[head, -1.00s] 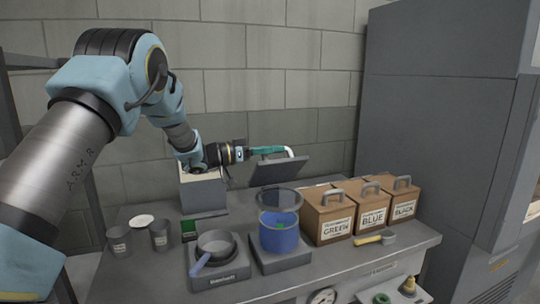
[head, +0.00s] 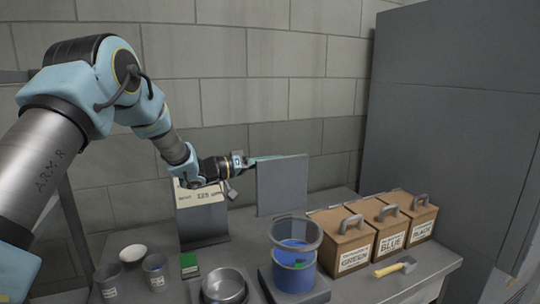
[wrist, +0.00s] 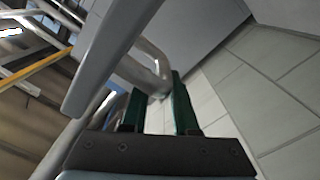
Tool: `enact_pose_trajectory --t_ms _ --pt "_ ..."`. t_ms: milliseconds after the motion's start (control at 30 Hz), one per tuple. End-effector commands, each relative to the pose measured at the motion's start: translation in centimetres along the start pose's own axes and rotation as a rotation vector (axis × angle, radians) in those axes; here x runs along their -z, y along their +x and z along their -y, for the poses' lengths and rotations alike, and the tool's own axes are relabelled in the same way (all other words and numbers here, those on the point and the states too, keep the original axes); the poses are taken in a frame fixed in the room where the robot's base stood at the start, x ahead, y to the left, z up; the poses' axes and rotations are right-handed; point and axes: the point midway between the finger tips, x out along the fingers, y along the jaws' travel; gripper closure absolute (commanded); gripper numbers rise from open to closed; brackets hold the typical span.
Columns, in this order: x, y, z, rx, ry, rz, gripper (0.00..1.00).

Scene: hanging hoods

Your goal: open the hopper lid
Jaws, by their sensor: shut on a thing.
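The hopper lid (head: 282,186) is a flat dark grey plate standing nearly upright behind the blue container in the head view. Its lower edge is near the back of the bench, and I cannot make out its hinge. My gripper (head: 262,158) is at the lid's upper left edge, its fingers partly hidden behind the plate. In the wrist view, the green fingers of my gripper (wrist: 155,98) are shut on the pale curved handle (wrist: 152,68). The handle is hidden in the head view.
A blue container (head: 294,274) with a see-through rim stands in front of the lid. Several brown boxes (head: 346,242) with grey handles are to the right. A labelled grey box (head: 203,222) stands under my wrist. A metal pan (head: 224,286) and cups (head: 155,272) are at the front left.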

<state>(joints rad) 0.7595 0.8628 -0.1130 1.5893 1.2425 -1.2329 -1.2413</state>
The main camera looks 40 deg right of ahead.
Motion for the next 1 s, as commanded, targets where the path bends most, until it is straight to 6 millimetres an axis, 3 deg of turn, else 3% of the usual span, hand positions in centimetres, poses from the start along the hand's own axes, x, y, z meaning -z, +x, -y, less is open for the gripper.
enact_pose_trajectory --t_ms 33,700,733,933,1000 --pt "-1.64 -0.41 1.01 0.017 -0.035 0.023 1.0" --pt "-1.91 -0.38 1.55 0.018 -0.092 0.024 1.0" --pt "-1.91 -0.38 1.55 0.018 -0.092 0.024 0.7" --pt "-1.88 -0.37 1.53 0.018 -0.092 0.023 0.48" --pt "-1.87 -0.36 1.52 0.018 -0.091 0.023 0.48"
